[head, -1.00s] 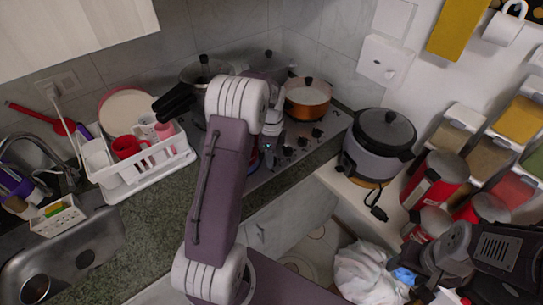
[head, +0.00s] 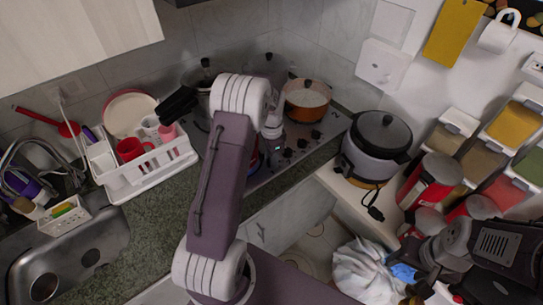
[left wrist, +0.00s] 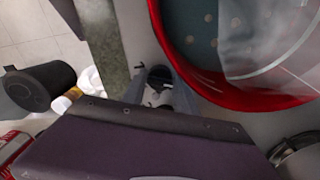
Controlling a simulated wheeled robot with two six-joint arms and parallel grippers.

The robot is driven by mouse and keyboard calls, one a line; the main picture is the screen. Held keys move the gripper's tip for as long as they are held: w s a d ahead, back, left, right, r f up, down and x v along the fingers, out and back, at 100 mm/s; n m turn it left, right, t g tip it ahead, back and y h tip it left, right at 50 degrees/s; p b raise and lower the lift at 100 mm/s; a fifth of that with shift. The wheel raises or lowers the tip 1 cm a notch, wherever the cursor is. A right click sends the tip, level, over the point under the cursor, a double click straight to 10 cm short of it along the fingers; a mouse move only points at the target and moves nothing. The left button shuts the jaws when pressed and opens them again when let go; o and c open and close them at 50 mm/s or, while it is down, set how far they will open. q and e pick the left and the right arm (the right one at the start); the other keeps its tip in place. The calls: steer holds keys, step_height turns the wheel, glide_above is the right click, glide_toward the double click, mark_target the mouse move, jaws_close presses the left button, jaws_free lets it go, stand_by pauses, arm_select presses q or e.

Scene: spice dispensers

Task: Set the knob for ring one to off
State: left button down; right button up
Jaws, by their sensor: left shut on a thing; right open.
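The cooktop (head: 262,178) lies along the counter, with several dark knobs on its front strip; three show right of my arm, one of them this knob (head: 302,143). I cannot tell from markings which knob serves ring one. My left arm hangs over the strip and hides its left part. In the left wrist view my left gripper (left wrist: 160,88) is shut on a small dark knob (left wrist: 159,74), beside a red-rimmed pan (left wrist: 205,88). The knob's setting cannot be read. In the head view the left fingertips are hidden behind my arm.
A copper-coloured pot (head: 306,102) and other cookware stand on the back of the cooktop. A white dish rack (head: 160,170) and sink (head: 70,255) are at left. A grey cooker (head: 375,150) stands right of the stove. A glass lid (left wrist: 280,45) covers the red-rimmed pan.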

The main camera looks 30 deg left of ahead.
arm_select(q)
steer(key=shift+w+n, duration=0.1)
steer(key=shift+n, duration=0.5)
steer(key=c, duration=1)
jaws_free()
steer(key=shift+o, duration=0.2)
step_height(320, 180, up, 9)
steer(key=shift+r, duration=0.1)
